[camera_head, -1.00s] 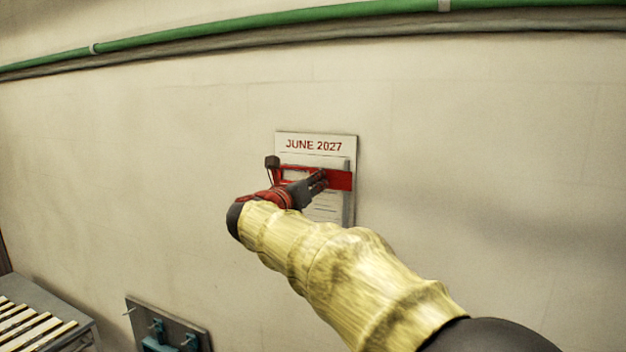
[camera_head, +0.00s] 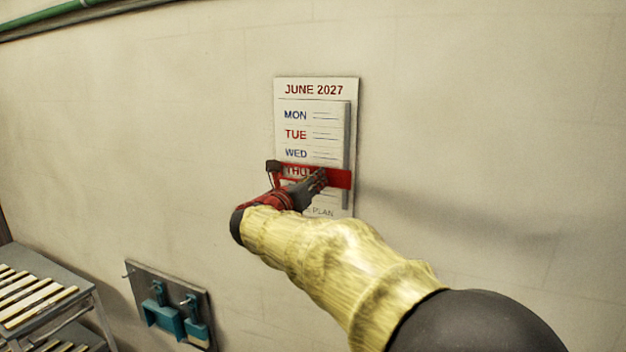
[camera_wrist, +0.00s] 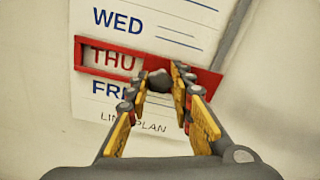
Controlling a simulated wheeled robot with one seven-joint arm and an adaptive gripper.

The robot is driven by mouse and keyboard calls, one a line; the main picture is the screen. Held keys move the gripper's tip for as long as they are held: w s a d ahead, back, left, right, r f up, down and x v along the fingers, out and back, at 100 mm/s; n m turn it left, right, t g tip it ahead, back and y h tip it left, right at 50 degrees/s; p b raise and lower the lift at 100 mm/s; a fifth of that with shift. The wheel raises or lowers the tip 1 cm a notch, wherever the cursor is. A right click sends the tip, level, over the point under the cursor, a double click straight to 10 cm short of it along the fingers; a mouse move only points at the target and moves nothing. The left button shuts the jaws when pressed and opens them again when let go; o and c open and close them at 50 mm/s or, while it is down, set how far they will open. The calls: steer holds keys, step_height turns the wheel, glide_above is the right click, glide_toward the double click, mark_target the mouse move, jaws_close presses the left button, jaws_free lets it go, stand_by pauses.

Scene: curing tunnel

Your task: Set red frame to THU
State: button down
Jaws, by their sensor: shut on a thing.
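A white wall calendar (camera_head: 300,102) headed JUNE 2027 hangs on the wall, with rows MON, TUE, WED and THU readable in the head view. The red frame (camera_head: 341,179) lies across the calendar at the THU row. In the wrist view the red frame (camera_wrist: 88,53) surrounds the word THU, with WED above it and FRI partly visible below. My gripper (camera_head: 318,180) is shut on a dark knob (camera_wrist: 158,80) at the frame's right part. My gripper hides part of the lower rows.
A grey vertical rail (camera_head: 347,135) runs along the calendar's right side. A wall board (camera_head: 140,275) with blue tools hangs lower left. A rack with pale slats (camera_head: 30,300) stands at far left. The wall around the calendar is clear.

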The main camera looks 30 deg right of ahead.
steer(key=c, duration=1.6)
jaws_free()
steer(key=shift+o, duration=0.3)
steer(key=v, duration=1.2)
